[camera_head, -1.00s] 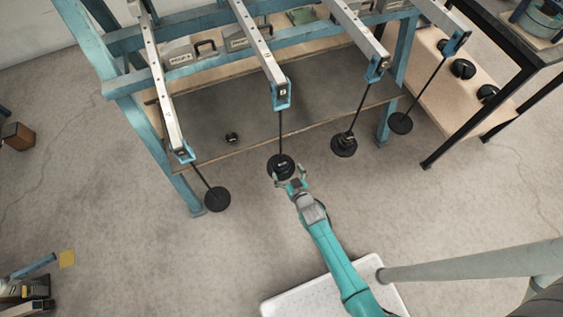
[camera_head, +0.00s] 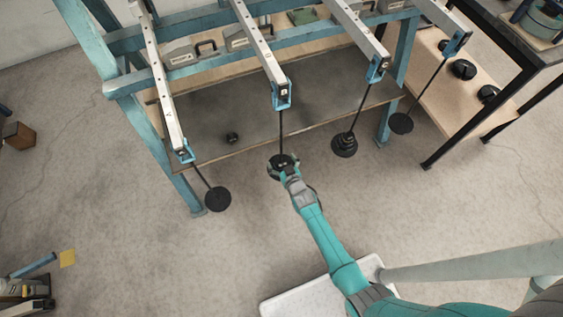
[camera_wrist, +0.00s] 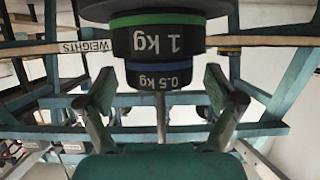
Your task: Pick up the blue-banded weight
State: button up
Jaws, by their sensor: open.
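The blue-banded weight (camera_wrist: 160,80), a small black disc marked 0.5 kg, shows in the wrist view at the rod-side end of a stack. It adjoins a wider green-banded 1 kg weight (camera_wrist: 158,42), with a larger dark disc (camera_wrist: 155,8) beyond. The thin rod (camera_wrist: 161,125) runs from the blue-banded weight toward my gripper's palm in the picture. My gripper (camera_wrist: 160,90) is open, one finger on each side of this weight, with visible gaps. In the head view my gripper (camera_head: 288,170) is at the stack (camera_head: 276,163) under the middle lever, partly covering it.
Other stacks hang from neighbouring levers, at left (camera_head: 217,199), right (camera_head: 344,145) and far right (camera_head: 401,124). Blue frame posts (camera_head: 176,180) flank the bench. The floor in front is mostly clear.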

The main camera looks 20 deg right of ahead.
jog(key=shift+w+f, duration=0.1)
jog(key=c, duration=1.4)
jog(key=shift+c, duration=0.3)
